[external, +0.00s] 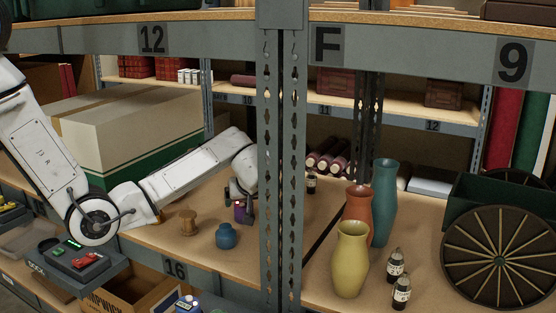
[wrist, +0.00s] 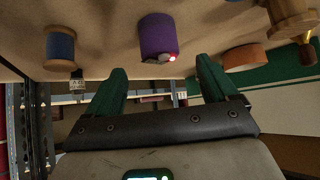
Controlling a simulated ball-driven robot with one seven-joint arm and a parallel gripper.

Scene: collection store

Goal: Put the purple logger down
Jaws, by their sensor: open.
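The purple logger (wrist: 158,36) is a short purple cylinder with a small red light at one end. In the wrist view it appears to rest on the wooden shelf board (wrist: 108,28), beyond the fingertips and roughly centred between them. My gripper (wrist: 160,66) has its two green fingers spread apart, with a visible gap between them and nothing clamped. In the external view the logger (external: 238,212) shows as a small purple patch below my gripper (external: 240,194), partly hidden by it. Whether a finger touches the logger I cannot tell.
A grey upright (external: 280,170) rises to the right. A large box (external: 135,135) stands behind my arm. A blue spool (wrist: 61,46) and a tan ring (wrist: 243,57) flank the logger.

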